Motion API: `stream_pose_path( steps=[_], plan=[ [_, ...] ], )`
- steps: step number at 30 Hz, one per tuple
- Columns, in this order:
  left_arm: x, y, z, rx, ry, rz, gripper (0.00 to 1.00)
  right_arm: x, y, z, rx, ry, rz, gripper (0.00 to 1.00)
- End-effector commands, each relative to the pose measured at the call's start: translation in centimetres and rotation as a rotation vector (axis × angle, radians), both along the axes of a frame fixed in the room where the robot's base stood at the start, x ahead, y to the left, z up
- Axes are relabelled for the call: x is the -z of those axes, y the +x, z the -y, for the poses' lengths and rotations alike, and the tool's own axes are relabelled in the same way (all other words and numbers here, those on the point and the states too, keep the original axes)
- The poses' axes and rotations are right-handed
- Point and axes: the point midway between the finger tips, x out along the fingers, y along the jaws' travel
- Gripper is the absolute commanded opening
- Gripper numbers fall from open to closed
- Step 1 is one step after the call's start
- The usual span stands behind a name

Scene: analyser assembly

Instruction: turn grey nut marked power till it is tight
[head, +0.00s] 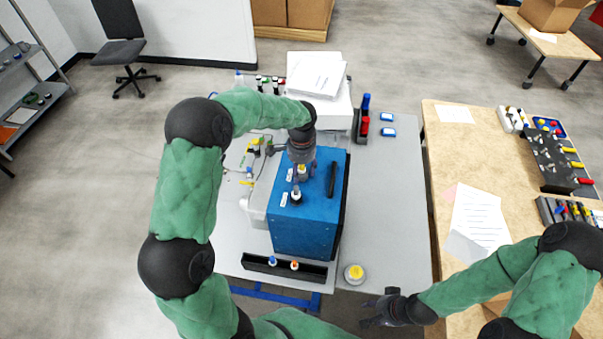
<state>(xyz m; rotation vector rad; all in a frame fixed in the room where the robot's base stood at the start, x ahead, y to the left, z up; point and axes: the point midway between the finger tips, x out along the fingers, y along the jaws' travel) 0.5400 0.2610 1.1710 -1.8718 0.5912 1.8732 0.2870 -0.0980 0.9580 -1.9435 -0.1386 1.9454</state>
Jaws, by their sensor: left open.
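The blue analyser box (305,232) stands on the grey table, with small fittings and white labels on its top. One dark and white fitting (296,196) stands near its left edge. I cannot read the labels, so I cannot tell which fitting is the grey nut marked power. My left gripper (303,172) points down over the box top, open, with its fingers beside a fitting there. Whether they touch it is not clear. My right gripper (369,313) is open and empty at the lower right, off the table's front edge.
A black handle (332,180) rises on the box top. A white case with papers (318,80) stands behind.

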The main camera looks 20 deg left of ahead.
Motion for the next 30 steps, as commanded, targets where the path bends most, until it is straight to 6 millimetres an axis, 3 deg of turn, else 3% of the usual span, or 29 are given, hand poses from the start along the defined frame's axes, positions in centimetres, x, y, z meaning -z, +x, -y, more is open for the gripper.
stream_pose_path(
  steps=[21,30],
  plan=[
    [0.1,0.0,0.0,-0.799,0.0,0.001,0.53,4.0,0.0,0.0,0.0,0.0,0.0,0.4],
    [0.0,0.0,0.0,-0.862,0.001,0.0,0.53,4.1,0.0,0.0,0.0,0.0,0.0,0.4]
  ],
)
